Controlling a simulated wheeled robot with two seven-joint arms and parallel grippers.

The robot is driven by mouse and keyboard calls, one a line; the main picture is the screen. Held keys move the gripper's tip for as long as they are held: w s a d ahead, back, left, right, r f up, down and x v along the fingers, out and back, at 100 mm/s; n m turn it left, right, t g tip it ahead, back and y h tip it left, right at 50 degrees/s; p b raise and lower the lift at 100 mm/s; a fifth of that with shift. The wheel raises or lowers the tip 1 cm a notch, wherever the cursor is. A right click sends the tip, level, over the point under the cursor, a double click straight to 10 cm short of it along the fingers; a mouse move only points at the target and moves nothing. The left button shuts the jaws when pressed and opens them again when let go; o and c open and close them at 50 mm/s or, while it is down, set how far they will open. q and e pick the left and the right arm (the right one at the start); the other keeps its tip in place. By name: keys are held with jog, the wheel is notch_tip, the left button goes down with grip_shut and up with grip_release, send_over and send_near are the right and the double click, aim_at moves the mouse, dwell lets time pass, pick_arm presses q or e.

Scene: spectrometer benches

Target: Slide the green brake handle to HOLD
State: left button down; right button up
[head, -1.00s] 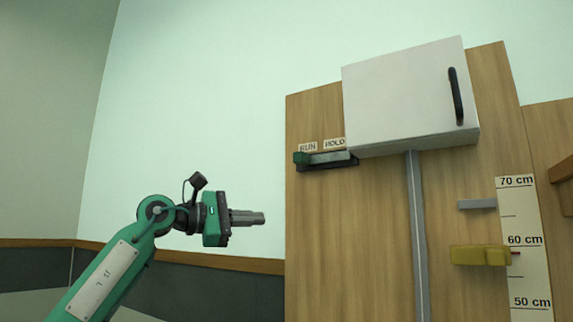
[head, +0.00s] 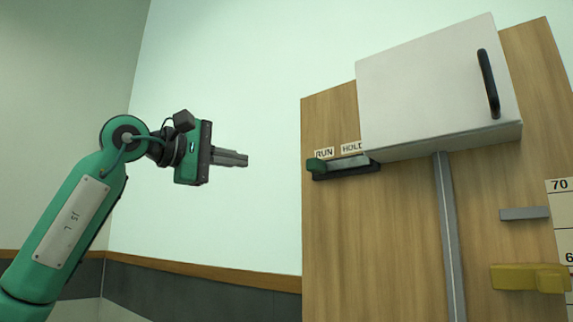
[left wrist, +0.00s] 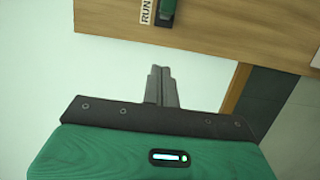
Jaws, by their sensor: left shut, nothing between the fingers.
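The green brake handle (head: 317,166) sits at the left, RUN end of its dark slide track (head: 346,171) on the wooden board. The RUN label (head: 324,153) is above it, and the HOLD label (head: 351,147) is above the track's right part. In the left wrist view the handle (left wrist: 167,8) shows at the top edge, partly cut off, beside the RUN label (left wrist: 147,10). My left gripper (head: 246,160) is shut and empty, in the air left of the board, level with the handle and apart from it. My right gripper is not in view.
A white box (head: 425,90) with a black handle (head: 488,83) hangs right of the track. Below it are a grey vertical rail (head: 449,240), a grey bar (head: 523,213) and a yellow block (head: 528,278). The space before the pale wall left of the board is free.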

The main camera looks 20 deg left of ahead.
pick_arm(q)
jog(key=w+d+p, duration=0.6)
jog(key=w+d, duration=0.1)
jog(key=d, duration=0.2)
jog(key=shift+d, duration=0.2)
jog(key=b, duration=0.2)
send_near(341, 163)
jog(key=x, duration=0.4)
jog(key=shift+w+d, duration=0.15)
jog(key=shift+d, duration=0.1)
jog(key=shift+w+a+f, duration=0.1)
jog(key=shift+a, duration=0.15)
jog(key=shift+d, duration=0.1)
